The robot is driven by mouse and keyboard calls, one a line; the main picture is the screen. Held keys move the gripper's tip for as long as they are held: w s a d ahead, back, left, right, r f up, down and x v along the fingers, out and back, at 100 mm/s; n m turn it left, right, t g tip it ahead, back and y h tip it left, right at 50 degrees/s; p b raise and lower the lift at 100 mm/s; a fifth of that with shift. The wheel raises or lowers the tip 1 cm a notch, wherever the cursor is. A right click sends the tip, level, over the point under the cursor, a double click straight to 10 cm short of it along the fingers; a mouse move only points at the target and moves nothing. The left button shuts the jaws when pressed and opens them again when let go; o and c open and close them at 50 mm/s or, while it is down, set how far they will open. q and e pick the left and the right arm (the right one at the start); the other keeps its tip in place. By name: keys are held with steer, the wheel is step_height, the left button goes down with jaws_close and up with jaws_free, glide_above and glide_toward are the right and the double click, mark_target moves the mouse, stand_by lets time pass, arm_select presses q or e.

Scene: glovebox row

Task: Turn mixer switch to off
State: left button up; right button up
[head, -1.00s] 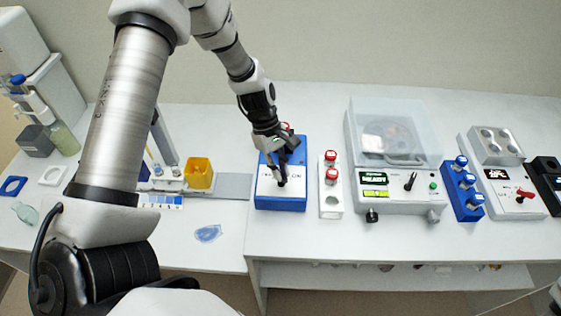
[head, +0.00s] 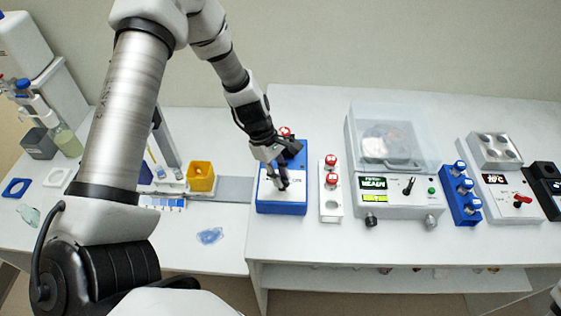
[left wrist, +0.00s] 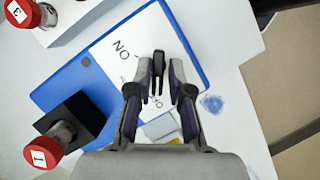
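The mixer is a blue box (head: 281,208) with a white top plate, on the bench left of the middle in the head view. In the left wrist view its blue top (left wrist: 75,85) and white plate (left wrist: 107,45) show, with "ON" readable and a second label partly hidden. A dark switch lever (left wrist: 158,72) stands on the plate. My left gripper (head: 277,186) is low over the plate. Its two fingers (left wrist: 160,78) are open, one on each side of the lever, with narrow gaps visible. The lever's base is partly hidden.
A white rack with red-capped vials (head: 331,205) stands right of the mixer. A red-capped vial (left wrist: 48,152) sits on the mixer's black block (left wrist: 75,125). A lidded centrifuge (head: 398,200) stands farther right, and a yellow cup (head: 201,177) left. A crumpled blue film (head: 210,236) lies in front.

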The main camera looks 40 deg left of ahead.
arm_select(q)
steer(key=shift+o, duration=0.3)
steer(key=shift+w+a, duration=0.1)
steer(key=shift+a, duration=0.05)
steer(key=shift+r, duration=0.4)
steer(key=v, duration=1.1)
steer(key=shift+a, duration=0.25)
